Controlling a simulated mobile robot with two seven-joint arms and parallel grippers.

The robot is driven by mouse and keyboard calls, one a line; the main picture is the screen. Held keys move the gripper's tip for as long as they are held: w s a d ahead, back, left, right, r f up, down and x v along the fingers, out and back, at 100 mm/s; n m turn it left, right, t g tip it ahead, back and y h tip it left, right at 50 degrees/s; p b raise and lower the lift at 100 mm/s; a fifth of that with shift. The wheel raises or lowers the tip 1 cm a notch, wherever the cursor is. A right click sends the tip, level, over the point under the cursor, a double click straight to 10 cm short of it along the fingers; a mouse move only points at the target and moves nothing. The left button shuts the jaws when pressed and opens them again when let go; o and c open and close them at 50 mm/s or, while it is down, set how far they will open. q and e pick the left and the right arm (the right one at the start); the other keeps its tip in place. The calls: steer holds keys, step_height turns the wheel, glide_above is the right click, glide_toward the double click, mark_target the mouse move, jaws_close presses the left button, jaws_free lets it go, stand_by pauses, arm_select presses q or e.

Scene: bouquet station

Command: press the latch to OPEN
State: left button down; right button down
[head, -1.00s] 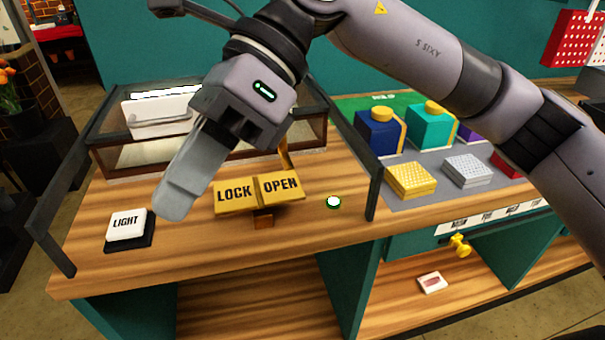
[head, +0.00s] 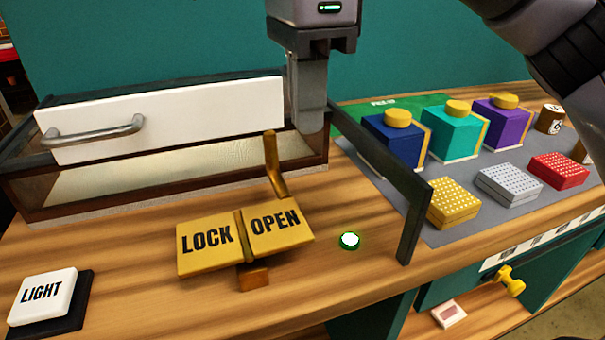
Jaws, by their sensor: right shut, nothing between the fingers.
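The yellow latch rocker has a LOCK plate (head: 206,243) on the left and an OPEN plate (head: 276,225) on the right, with a dark seam between them. A brass lever (head: 273,166) stands behind the OPEN plate. My right gripper (head: 309,125) is shut and empty, pointing down above and behind the OPEN plate, a little right of the lever and apart from the latch. My left gripper is not in view.
A glass-fronted case (head: 160,178) with a white handled panel (head: 170,122) stands behind the latch. A LIGHT button (head: 43,297) is at left. A round green-rimmed button (head: 349,240) and a dark rail (head: 415,225) are at right. Boxes stand beyond the rail.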

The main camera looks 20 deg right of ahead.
steer(key=b, duration=0.1)
glide_above(307, 226)
step_height(307, 226, down, 5)
step_height(307, 226, down, 8)
steer(key=shift+d+f+b, duration=0.1)
steer(key=shift+f+b, duration=0.15)
steer(key=shift+b, duration=0.15)
